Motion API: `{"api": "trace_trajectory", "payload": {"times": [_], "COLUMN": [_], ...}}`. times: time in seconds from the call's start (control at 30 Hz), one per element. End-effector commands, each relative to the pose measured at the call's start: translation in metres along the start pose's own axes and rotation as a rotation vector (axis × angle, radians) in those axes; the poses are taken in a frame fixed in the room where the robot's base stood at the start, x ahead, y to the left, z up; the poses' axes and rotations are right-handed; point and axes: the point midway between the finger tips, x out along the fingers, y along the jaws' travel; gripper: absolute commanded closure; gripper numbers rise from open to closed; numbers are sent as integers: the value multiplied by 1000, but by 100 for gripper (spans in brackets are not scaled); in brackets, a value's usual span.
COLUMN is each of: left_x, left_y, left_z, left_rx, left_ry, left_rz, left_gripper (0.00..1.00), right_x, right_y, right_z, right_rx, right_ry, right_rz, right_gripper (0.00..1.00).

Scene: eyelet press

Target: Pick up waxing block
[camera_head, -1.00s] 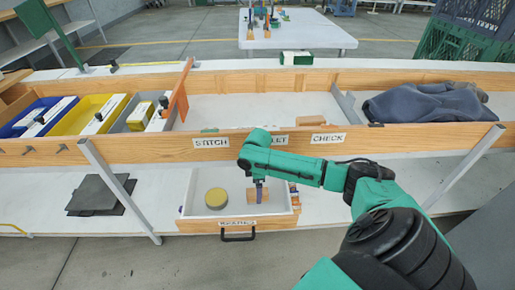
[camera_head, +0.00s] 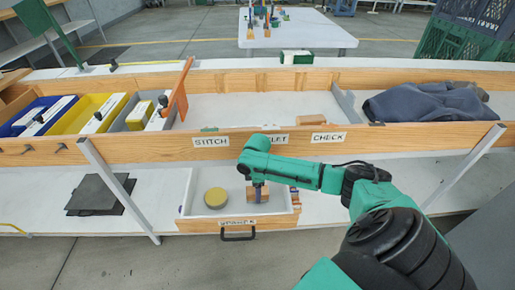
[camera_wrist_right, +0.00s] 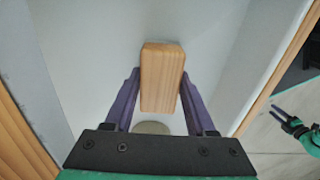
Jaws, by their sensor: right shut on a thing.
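The waxing block is a small light-brown wooden block (camera_head: 262,195) in the open drawer (camera_head: 186,211). In the right wrist view the block (camera_wrist_right: 161,77) stands between the two purple fingers. My right gripper (camera_head: 257,193) reaches down into the drawer and is shut on the block; it also shows in the right wrist view (camera_wrist_right: 160,92). I cannot tell whether the block touches the drawer floor. A teal and black gripper, seemingly my left one (camera_wrist_right: 283,115), shows small at the right of the wrist view, and its jaw state is unclear.
A round yellow-topped tin (camera_head: 216,198) sits in the drawer left of the block. Small items (camera_head: 294,196) lie by the drawer's right side. The wooden rail with labels (camera_head: 270,141) runs above the drawer. Dark sheets (camera_head: 100,194) lie on the shelf at left.

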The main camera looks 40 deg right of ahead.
Motion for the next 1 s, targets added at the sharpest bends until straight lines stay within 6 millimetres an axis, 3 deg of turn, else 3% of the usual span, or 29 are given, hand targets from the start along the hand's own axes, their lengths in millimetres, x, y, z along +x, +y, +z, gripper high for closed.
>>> {"api": "trace_trajectory", "payload": {"times": [0.17,0.4,0.53,0.7,0.97,1.0], "left_x": [-11,-25,-29,-31,-30,-30], "left_y": [0,-1,-1,-1,-1,-1], "left_z": [-1,-2,-2,-2,-2,-2], "left_rx": [0,0,0,0,0,0], "left_ry": [0,0,0,0,0,0], "left_rz": [0,-1,-1,-1,-1,-1], "left_gripper": [55,55,55,55,55,55], "right_x": [-41,-132,-168,-190,-192,-192], "right_y": [1,2,1,1,0,0], "right_z": [0,0,0,0,0,0], "right_rx": [-1,0,0,1,1,1], "right_ry": [1,2,1,0,0,0], "right_rz": [5,7,4,2,1,1], "right_gripper": [100,100,100,100,100,60]}}
